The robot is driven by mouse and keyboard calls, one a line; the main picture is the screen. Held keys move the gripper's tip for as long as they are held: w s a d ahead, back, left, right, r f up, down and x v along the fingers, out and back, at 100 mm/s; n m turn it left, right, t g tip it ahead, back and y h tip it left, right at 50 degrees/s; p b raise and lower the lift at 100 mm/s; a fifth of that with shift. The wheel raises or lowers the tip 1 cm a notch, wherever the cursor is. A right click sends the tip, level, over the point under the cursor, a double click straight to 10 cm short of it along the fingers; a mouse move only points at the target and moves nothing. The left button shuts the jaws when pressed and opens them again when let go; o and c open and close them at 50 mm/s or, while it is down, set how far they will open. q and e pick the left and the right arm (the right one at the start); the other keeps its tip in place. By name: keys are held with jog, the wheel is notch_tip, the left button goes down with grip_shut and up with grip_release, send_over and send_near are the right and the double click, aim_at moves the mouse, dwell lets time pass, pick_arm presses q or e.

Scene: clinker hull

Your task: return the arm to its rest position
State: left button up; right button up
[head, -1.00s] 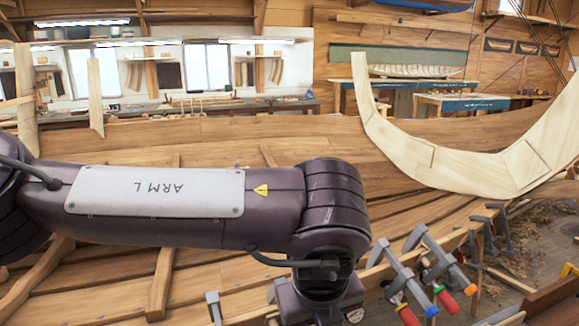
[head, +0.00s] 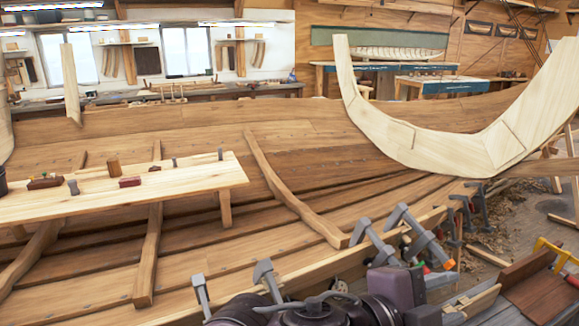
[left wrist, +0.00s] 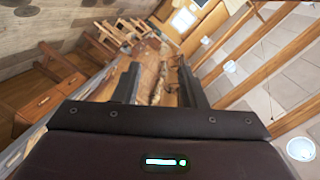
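My left arm shows at the bottom edge of the head view, low in front of the hull, with its dark purple wrist (head: 392,288) near the row of clamps. The fingers are hard to make out there. In the left wrist view my left gripper (left wrist: 158,68) has its two dark fingers well apart, with nothing between them. Beyond the fingers are blurred wooden parts of the workshop, seen at a tilt. My right gripper shows in neither view.
The planked hull (head: 330,150) fills the middle. A pale curved frame (head: 455,150) stands at right. Several clamps (head: 370,240) line the near plank edge. A board (head: 200,180) with small tools lies at left.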

pick_arm(q)
jog(key=w+a+f+n+t+y, duration=0.35)
jog(key=w+a+f+n, duration=0.2)
jog(key=a+n, duration=0.35)
jog(key=w+a+f+n+t+y, duration=0.2)
jog(key=w+a+f+n+y, duration=0.35)
jog(key=a, duration=0.65)
jog(key=s+a+f+n+g+y, duration=0.6)
jog(key=s+a+f+n+g, duration=0.25)
jog(key=s+a+f, duration=0.95)
jog(key=s+a+f+b+x, duration=0.1)
jog(key=s+b+x, duration=0.25)
jog(key=x, duration=1.45)
jog(key=s+a+f+b+x, duration=0.15)
jog(key=s+x, duration=0.25)
jog(key=x, duration=1.4)
jog(key=s+a+f+b, duration=0.1)
jog(key=s+f+b, duration=0.1)
jog(key=s+f, duration=0.7)
jog(key=s+a+f+g+b, duration=0.1)
jog(key=s+a+f+b, duration=0.1)
jog(key=s+f, duration=0.8)
notch_tip(320, 180, down, 2)
jog(key=shift+s+f+b, duration=0.2)
jog(key=shift+b, duration=0.3)
